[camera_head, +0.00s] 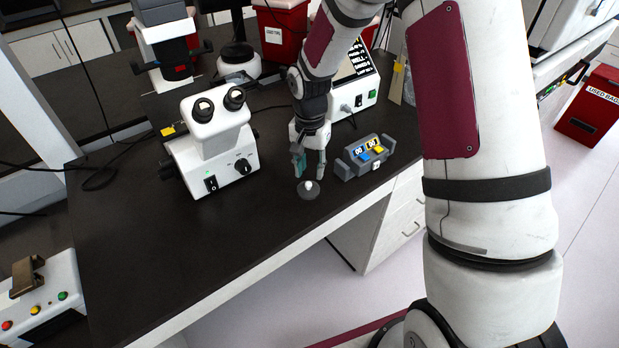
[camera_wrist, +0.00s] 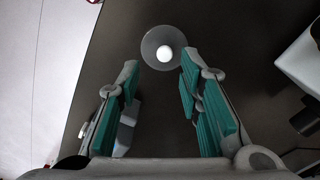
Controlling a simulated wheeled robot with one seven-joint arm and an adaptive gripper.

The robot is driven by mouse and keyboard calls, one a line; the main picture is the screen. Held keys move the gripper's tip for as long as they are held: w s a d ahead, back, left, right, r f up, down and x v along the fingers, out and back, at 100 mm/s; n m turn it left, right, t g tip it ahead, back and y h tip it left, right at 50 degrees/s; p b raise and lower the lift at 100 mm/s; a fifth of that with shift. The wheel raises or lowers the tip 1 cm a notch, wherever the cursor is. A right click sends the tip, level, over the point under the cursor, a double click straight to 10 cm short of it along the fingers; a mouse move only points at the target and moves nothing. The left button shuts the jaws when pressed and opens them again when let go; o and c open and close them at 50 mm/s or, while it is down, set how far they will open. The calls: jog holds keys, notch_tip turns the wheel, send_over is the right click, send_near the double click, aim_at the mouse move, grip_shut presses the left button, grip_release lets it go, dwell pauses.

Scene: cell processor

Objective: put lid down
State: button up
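The lid (camera_head: 309,190) is a small dark, round, see-through disc with a white knob on top. It lies on the black bench top near its front edge, knob up. In the wrist view the lid (camera_wrist: 164,48) is just beyond my fingertips, with its white knob showing between their lines. My gripper (camera_head: 311,172) hangs over the bench just behind the lid, its teal-padded fingers apart. In the wrist view my gripper (camera_wrist: 157,72) is open with nothing between the fingers.
A white microscope (camera_head: 213,140) stands left of my gripper. A grey device with a blue display and yellow buttons (camera_head: 364,156) stands close on the right. A red bin (camera_head: 281,30) stands behind. The bench's front edge is near the lid; bare bench (camera_head: 150,250) lies to the left.

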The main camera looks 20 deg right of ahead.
aim_at(310, 184)
jog(key=s+r+n+t, duration=0.15)
jog(key=s+r, duration=0.35)
jog(key=r, duration=0.6)
jog(key=s+r+n+t, duration=0.15)
jog(key=s+r, duration=0.35)
jog(key=r, duration=0.6)
jog(key=s+r+n+t, duration=0.1)
jog(key=s+r+n, duration=0.1)
jog(key=s, duration=0.5)
jog(key=s+r+n+t, duration=0.1)
jog(key=s+r+n, duration=0.2)
jog(key=s, duration=0.4)
jog(key=shift+s+r+t+b, duration=0.3)
jog(key=shift+s+b, duration=0.05)
jog(key=shift+b, duration=0.1)
